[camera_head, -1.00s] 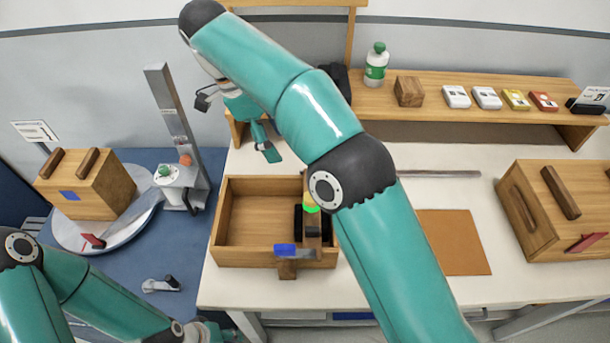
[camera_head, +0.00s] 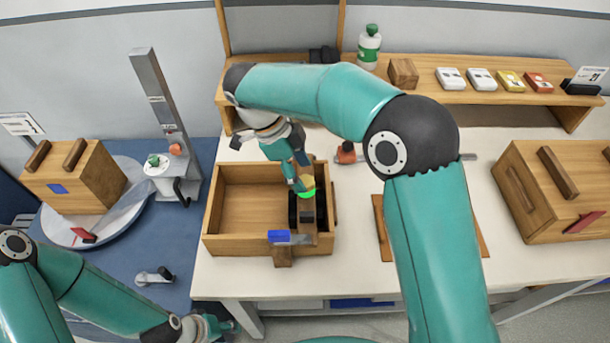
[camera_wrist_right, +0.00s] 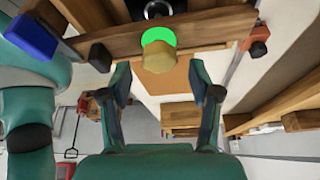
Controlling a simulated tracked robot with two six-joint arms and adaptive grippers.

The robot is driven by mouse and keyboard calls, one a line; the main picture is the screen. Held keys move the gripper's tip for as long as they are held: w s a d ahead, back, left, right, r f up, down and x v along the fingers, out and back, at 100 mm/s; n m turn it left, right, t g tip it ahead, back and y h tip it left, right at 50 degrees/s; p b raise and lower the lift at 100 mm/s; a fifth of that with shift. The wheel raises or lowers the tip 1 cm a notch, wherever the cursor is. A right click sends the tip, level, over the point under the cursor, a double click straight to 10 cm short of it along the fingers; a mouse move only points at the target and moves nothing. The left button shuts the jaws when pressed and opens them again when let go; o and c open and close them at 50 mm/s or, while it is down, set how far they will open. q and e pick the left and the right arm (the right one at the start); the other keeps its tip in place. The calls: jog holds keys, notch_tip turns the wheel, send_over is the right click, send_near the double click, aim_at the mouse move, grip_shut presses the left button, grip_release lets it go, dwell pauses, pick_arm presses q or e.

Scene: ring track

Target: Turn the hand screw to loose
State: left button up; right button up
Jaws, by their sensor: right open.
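The hand screw shows as a tan knob (camera_wrist_right: 157,58) with a bright green band, on a wooden bar in the right wrist view. In the head view its green part (camera_head: 307,192) sits at the right side of an open wooden box (camera_head: 212,205). My right gripper (camera_head: 300,174) is above and right by the green part, partly overlapping it in the picture. In the wrist view my right gripper (camera_wrist_right: 163,82) is open and empty, with the knob just beyond its fingertips, between their lines. My left gripper (camera_head: 215,326) is low at the bottom left, its fingers unclear.
A blue block (camera_head: 278,236) is at the box's front right. A shelf (camera_head: 450,98) behind holds a bottle (camera_head: 369,48) and several small boxes. An orange-red part (camera_head: 346,153) lies behind the box. A wooden case (camera_head: 560,195) stands at right.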

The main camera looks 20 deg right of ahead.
jog(key=shift+x, duration=1.1)
